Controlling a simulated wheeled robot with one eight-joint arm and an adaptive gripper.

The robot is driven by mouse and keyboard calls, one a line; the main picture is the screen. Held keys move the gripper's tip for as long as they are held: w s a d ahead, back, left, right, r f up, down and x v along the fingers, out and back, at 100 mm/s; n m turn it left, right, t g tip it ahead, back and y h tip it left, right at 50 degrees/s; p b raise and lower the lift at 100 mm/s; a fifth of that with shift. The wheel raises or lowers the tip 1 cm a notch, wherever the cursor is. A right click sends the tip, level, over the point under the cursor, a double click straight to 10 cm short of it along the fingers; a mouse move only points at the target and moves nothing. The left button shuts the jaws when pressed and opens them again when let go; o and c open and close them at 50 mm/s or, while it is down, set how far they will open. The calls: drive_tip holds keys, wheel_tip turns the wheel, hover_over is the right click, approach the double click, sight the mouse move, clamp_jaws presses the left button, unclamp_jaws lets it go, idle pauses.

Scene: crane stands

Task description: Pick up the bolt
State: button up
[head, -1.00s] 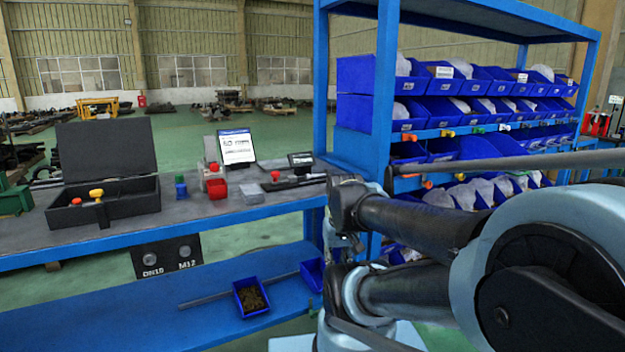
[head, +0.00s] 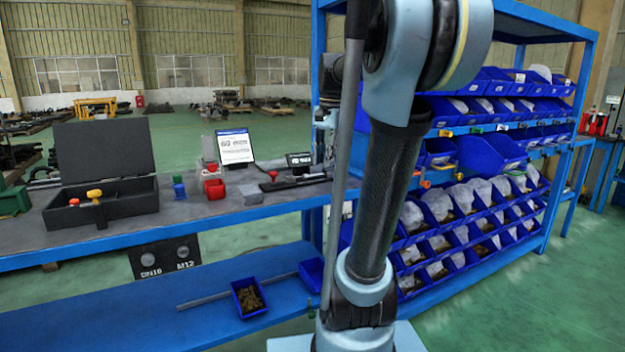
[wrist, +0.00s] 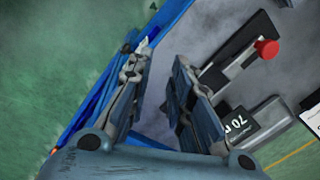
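I cannot single out a bolt in either view. An open blue bin (head: 236,303) on the lower shelf holds small brownish parts, too small to tell apart. My gripper (wrist: 162,52) is open in the wrist view, with a clear gap between its two fingers and nothing seen between them. It points down over the grey bench top (wrist: 226,38), near the bench's blue edge. In the head view, my arm rises in front of the rack and the gripper is mostly hidden by the arm and the blue post.
A black device with a red knob (wrist: 267,48) and a small display (wrist: 240,122) lie right of my fingers. A rack of blue bins (head: 495,160) stands at right.

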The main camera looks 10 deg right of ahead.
drive_tip(key=w+d+r+m+g+y, duration=0.1)
drive_tip(key=w+r+m, duration=0.25)
drive_tip(key=w, duration=0.35)
drive_tip(key=w+d+r+m, duration=0.1)
drive_tip(key=w+r+m, duration=0.1)
drive_tip(key=w+r, duration=0.4)
hover_over(314, 175)
drive_tip(key=d, duration=0.2)
drive_tip(key=f, duration=0.8)
drive_tip(key=w+f, duration=0.1)
drive_tip(key=f, duration=0.4)
drive_tip(key=shift+a, duration=0.2)
drive_tip(key=shift+a+f, duration=0.25)
drive_tip(key=shift+f, duration=1)
drive_tip(key=shift+a+f, duration=0.25)
drive_tip(key=shift+f, duration=1)
clamp_jaws()
